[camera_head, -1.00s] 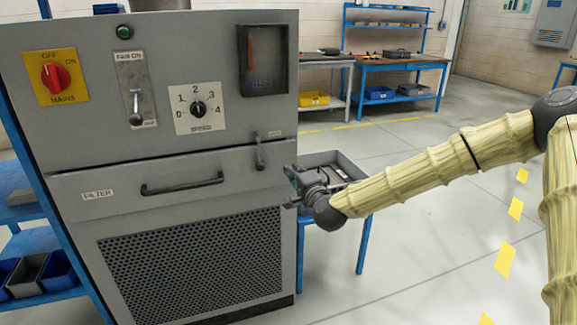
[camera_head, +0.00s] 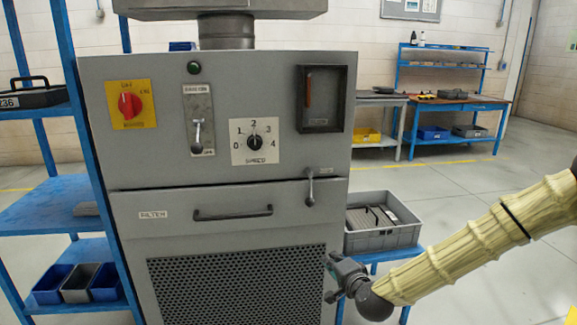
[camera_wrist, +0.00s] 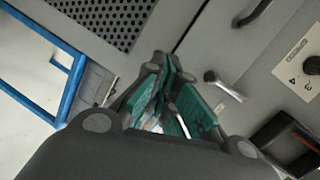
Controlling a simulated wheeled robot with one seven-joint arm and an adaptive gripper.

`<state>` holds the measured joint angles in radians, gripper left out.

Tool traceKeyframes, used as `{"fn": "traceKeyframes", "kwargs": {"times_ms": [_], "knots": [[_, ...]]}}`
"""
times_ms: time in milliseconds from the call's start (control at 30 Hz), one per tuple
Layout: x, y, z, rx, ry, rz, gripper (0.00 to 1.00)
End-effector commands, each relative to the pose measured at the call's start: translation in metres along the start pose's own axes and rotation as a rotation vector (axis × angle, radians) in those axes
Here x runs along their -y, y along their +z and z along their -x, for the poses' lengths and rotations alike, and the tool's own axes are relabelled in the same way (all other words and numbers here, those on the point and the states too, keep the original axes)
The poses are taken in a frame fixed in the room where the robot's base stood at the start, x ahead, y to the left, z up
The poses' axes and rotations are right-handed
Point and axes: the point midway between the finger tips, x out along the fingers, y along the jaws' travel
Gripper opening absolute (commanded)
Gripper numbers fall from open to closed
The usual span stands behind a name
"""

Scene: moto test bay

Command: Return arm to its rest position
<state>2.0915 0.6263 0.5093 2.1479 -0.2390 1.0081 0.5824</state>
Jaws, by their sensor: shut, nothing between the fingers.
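My gripper (camera_head: 334,280) is at the lower right of the grey machine cabinet (camera_head: 230,90) in the head view, in front of its right edge and below the grey crate. Its green-padded fingers (camera_wrist: 168,100) are shut and empty in the wrist view. My arm reaches in from the right edge of the head view, sloping down to the left. In the wrist view the cabinet front lies beyond the fingers, with the drawer latch (camera_wrist: 222,84) just right of them. I cannot tell the exact gap between gripper and cabinet.
A grey crate (camera_head: 385,240) with dark items stands on a blue stand beside the cabinet. Blue shelving (camera_head: 50,215) stands left. A blue workbench (camera_head: 450,103) is at the back right. The floor between bench and arm is clear.

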Motion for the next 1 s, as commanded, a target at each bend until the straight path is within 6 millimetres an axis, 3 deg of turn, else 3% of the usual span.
{"fn": "traceKeyframes", "kwargs": {"times_ms": [100, 267, 500, 800, 1000], "knots": [[-0.058, 0.040, 0.015, 0.079, 0.113, 0.085, 0.00], [-0.133, 0.085, 0.047, 0.188, 0.260, 0.204, 0.00], [-0.240, 0.137, 0.119, 0.371, 0.479, 0.388, 0.00], [-0.350, 0.171, 0.243, 0.634, 0.744, 0.625, 0.00], [-0.391, 0.173, 0.314, 0.780, 0.871, 0.742, 0.00]]}}
